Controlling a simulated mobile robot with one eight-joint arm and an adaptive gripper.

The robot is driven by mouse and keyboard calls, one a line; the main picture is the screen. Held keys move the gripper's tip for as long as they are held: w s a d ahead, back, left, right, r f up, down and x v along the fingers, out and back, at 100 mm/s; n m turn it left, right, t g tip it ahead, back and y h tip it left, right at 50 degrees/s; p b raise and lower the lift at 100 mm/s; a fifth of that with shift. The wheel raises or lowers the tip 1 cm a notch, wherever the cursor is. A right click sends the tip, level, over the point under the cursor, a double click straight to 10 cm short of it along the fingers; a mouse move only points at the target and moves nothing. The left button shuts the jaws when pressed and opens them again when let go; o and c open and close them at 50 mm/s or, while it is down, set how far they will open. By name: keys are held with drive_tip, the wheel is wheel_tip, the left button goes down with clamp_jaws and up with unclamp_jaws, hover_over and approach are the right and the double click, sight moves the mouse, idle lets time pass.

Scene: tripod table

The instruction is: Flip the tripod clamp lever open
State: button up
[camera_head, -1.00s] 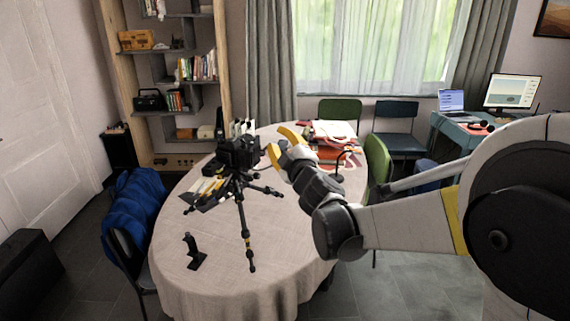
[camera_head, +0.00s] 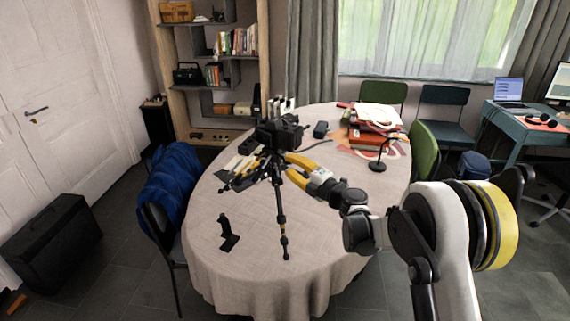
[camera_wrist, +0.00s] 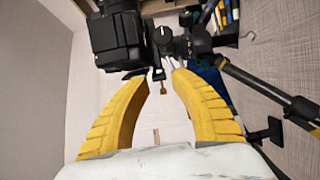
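A black tripod (camera_head: 278,190) with a camera (camera_head: 280,132) on top stands on the round table (camera_head: 330,215). My gripper (camera_head: 288,167), with yellow fingers, is right of the tripod, just below the camera. In the wrist view my gripper (camera_wrist: 160,80) is open, its fingers apart with nothing held. The camera (camera_wrist: 117,38) and the tripod head (camera_wrist: 190,42) are just beyond the fingertips. A small dark lever with a brass-coloured end (camera_wrist: 162,88) hangs between the fingertips; it looks like the clamp lever. I cannot tell whether it touches a finger.
A tripod leg (camera_wrist: 260,88) slants along the right of the wrist view. A small black stand (camera_head: 228,235) is on the table's front left. Red books (camera_head: 370,138) and a desk lamp (camera_head: 380,160) are at the right. A chair with blue cloth (camera_head: 172,195) stands left.

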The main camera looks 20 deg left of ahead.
sight(284, 158)
drive_tip(key=shift+b+x, duration=0.4)
drive_tip(key=shift+x, duration=1.6)
drive_tip(key=shift+d, duration=0.1)
clamp_jaws()
drive_tip(key=shift+w, duration=0.1)
